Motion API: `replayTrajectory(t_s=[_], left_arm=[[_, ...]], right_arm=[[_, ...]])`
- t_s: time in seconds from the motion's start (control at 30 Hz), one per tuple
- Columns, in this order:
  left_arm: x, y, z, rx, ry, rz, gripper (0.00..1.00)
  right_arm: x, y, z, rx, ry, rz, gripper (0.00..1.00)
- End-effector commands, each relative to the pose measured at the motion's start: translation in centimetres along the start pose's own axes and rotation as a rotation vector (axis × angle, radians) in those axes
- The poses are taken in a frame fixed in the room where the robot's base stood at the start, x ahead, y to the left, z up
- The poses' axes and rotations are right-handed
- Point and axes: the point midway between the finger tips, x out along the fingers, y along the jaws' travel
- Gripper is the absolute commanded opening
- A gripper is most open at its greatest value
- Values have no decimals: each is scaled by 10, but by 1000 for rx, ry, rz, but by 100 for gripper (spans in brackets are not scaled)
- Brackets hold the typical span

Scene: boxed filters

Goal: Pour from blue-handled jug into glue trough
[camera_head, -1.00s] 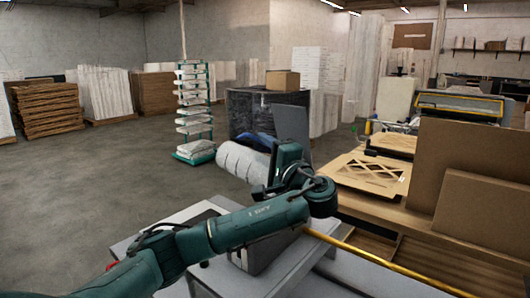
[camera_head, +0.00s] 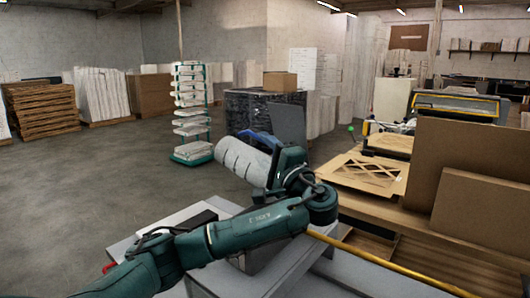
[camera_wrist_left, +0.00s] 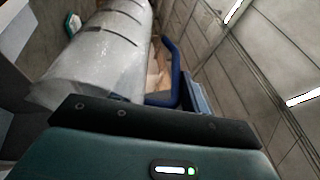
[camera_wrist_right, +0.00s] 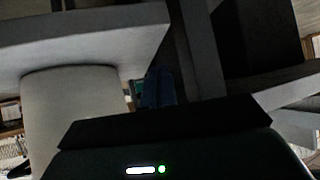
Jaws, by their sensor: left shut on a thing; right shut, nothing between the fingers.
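The jug is a pale grey cylinder with dark slot-like marks and a blue handle. In the head view the jug (camera_head: 240,163) lies tipped over, its far-left end higher, beside my left gripper (camera_head: 284,163). In the left wrist view the jug (camera_wrist_left: 98,55) fills the upper left, with its blue handle (camera_wrist_left: 172,78) beside the dark edge of my left gripper (camera_wrist_left: 155,125). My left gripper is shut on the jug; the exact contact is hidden. I cannot pick out the glue trough with certainty. My right gripper (camera_wrist_right: 165,125) shows only in its own wrist view, shut and empty, near grey structures.
A grey worktop (camera_head: 225,284) lies below my left arm. A wooden bench with a lattice panel (camera_head: 365,173) and upright brown boards (camera_head: 480,155) stand at right. A rack of white stacks (camera_head: 190,112) and a dark wrapped block (camera_head: 255,108) stand behind. Floor at left is clear.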

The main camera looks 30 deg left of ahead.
Motion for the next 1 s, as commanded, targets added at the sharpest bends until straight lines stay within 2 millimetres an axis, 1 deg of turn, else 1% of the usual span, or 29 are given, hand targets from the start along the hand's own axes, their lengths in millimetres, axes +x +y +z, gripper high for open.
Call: replayTrajectory(t_s=[0.6,1.0], left_arm=[[-1,0,0,2,1,-7,0],[-8,-2,-3,23,2,-69,0]], right_arm=[[-2,-2,6,3,-11,-3,0],[1,-3,4,2,3,-5,0]])
